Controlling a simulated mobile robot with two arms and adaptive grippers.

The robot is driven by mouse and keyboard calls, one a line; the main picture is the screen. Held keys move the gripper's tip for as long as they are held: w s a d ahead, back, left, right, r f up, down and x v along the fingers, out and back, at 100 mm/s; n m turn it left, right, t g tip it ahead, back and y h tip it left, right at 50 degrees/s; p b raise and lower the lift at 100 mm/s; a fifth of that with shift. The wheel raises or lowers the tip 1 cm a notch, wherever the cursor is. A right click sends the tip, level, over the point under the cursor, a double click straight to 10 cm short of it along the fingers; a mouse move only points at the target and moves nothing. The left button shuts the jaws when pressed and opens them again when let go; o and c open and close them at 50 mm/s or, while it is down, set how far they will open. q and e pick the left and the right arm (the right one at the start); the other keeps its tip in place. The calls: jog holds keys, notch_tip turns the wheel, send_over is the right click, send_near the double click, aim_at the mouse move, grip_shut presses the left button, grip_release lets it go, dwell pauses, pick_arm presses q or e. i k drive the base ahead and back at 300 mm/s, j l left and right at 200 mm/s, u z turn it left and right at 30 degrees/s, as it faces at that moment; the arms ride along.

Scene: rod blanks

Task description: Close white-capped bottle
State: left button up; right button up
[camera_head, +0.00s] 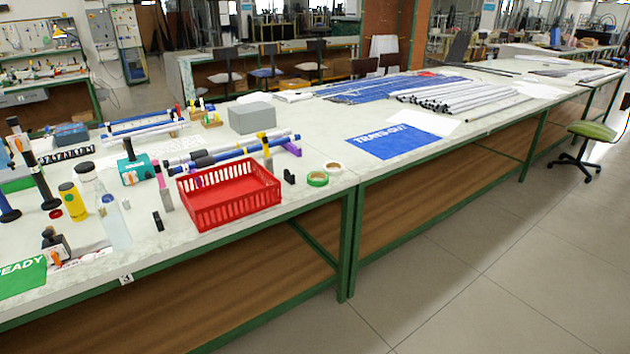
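A tall clear bottle (112,222) stands near the front edge of the left table, left of the red basket. Its upper part is pale grey-white, and I cannot tell whether a cap sits on it. A small whitish piece (125,204) lies just right of the bottle; it is too small to identify surely. A yellow bottle with a dark top (73,202) stands left of the clear bottle. Neither of my grippers shows in the head view.
A red basket (228,196) stands right of the bottle, with tape rolls (318,179) beside it. A teal box (133,170) stands behind. A dark device (55,245) and green READY mat (22,278) lie front left. Blue mat (394,142) lies right.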

aim_at(108, 209)
jog(key=j+u, duration=0.1)
jog(key=u, duration=1.15)
